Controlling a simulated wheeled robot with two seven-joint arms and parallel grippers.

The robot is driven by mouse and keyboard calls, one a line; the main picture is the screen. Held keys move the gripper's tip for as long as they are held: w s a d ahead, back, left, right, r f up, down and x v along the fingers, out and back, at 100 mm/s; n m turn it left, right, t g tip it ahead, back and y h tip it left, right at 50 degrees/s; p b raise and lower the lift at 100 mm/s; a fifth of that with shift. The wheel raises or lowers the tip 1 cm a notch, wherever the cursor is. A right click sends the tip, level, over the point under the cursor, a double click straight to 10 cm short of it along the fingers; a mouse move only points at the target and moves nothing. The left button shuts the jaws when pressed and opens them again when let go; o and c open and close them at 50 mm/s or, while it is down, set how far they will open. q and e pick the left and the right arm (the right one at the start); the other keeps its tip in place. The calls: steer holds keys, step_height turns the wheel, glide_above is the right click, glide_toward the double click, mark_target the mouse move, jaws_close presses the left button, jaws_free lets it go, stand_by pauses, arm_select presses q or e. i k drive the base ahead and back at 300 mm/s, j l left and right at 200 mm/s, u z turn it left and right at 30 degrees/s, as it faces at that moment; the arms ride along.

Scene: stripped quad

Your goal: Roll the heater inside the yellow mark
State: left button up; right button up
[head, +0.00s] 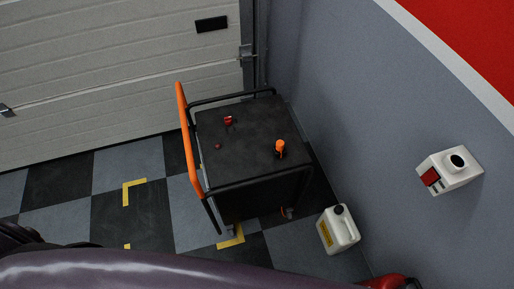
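The heater is a black wheeled cart (240,145) with an orange handle bar (190,140) on its left side and black rails around its top. It stands upright on the checkered floor near the grey wall. The yellow mark shows as separate pieces: a corner (126,192) on the floor left of the heater, a small piece below it at the picture's lower part, and another corner by the heater's lower left foot. Most of the heater stands to the right of these pieces. Its underside hides some floor. Neither of my grippers shows.
A white jerry can (338,230) stands on the floor right of the heater, by the wall. A white box with a red part (449,171) is on the wall. A closed garage door (90,70) is behind. Floor left of the heater is clear.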

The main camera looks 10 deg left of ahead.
mark_target(248, 179)
steer(key=u, duration=0.55)
steer(key=i+u, duration=0.15)
steer(key=i, duration=0.25)
